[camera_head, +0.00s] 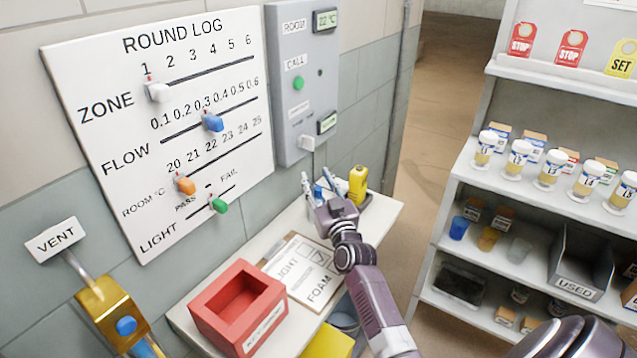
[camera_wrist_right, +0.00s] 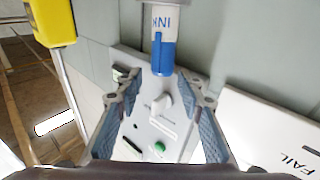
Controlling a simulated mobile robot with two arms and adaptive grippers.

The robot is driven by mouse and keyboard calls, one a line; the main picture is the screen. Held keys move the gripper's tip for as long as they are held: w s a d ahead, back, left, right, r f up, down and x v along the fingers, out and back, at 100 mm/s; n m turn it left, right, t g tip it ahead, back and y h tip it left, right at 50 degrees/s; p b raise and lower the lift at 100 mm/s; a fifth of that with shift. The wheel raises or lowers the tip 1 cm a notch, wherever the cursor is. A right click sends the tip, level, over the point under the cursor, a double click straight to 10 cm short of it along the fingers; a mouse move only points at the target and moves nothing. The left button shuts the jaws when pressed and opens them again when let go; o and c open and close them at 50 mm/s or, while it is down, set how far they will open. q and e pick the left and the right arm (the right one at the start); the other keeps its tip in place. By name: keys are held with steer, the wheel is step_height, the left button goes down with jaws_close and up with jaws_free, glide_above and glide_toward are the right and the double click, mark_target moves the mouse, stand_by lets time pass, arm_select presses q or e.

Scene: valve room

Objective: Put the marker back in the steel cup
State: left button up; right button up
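My right gripper (camera_head: 337,207) is over the back of the small white table in the head view. In the right wrist view its two fingers (camera_wrist_right: 161,90) are spread with nothing between their pads. A white cylinder with a blue end and lettering (camera_wrist_right: 162,48), apparently the marker, lies just past the fingertips, apart from both. In the head view a small blue piece (camera_head: 317,191) shows beside the gripper; the rest there is too small or covered to tell. I cannot make out the steel cup for certain. My left gripper is not in view.
The table also holds a red box (camera_head: 240,308), a clipboard (camera_head: 300,268) and a yellow item (camera_head: 358,182) right of the gripper. The Round Log board (camera_head: 165,120) and a grey call panel (camera_head: 300,85) are on the wall. A stocked shelf unit (camera_head: 520,190) stands at right.

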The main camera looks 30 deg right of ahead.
steer(key=v, duration=1.2)
stand_by(0.5)
